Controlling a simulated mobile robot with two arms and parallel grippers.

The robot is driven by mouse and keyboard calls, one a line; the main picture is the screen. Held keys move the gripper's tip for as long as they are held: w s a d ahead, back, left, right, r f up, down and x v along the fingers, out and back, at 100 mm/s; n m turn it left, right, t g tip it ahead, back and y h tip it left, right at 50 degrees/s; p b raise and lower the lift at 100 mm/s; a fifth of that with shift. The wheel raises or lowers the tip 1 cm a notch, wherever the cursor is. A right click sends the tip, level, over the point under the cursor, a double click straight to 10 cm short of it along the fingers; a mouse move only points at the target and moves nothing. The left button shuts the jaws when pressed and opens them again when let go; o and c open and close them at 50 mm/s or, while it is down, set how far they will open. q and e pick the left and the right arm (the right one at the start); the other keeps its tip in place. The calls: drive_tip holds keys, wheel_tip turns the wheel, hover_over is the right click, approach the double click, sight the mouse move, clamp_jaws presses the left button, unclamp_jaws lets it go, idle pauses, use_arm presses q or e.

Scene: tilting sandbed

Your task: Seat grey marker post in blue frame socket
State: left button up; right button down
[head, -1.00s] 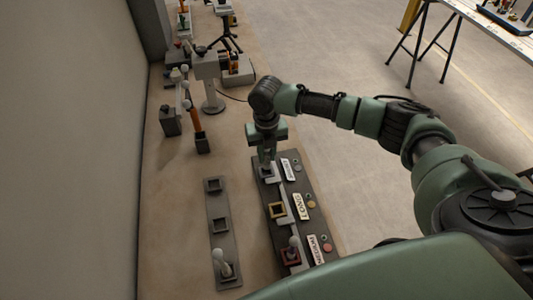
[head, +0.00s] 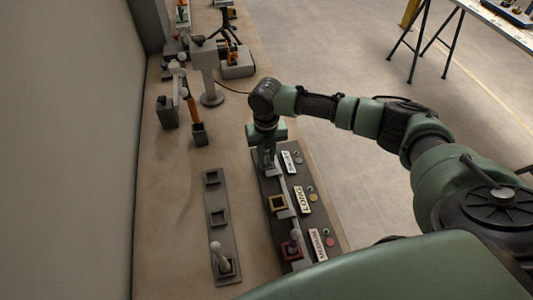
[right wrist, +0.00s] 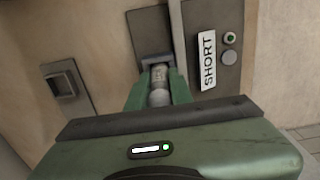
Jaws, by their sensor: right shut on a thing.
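My right gripper (head: 267,170) is shut on the grey marker post (right wrist: 159,96), a pale post with a rounded knob. It is over the far end of the dark board (head: 262,228). In the right wrist view the post's lower end meets the blue-grey frame socket (right wrist: 145,62) beside the "SHORT" label (right wrist: 207,60). I cannot tell how deep the post sits in the frame. In the head view the gripper mostly hides this socket. My left gripper is not in view.
The board also has a yellow frame (head: 278,203) and a red frame (head: 285,256) with a pale post. A grey rack (head: 231,243) to the left has two empty sockets and a post at its near end. An orange post (head: 192,108) stands farther off.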

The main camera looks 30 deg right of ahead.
drive_tip(key=c, duration=1.2)
unclamp_jaws()
drive_tip(key=shift+o, duration=0.2)
wheel_tip(320, 180, up, 8)
drive_tip(key=shift+f+b, duration=0.1)
drive_tip(key=shift+b, duration=0.65)
drive_tip(key=shift+s, duration=0.1)
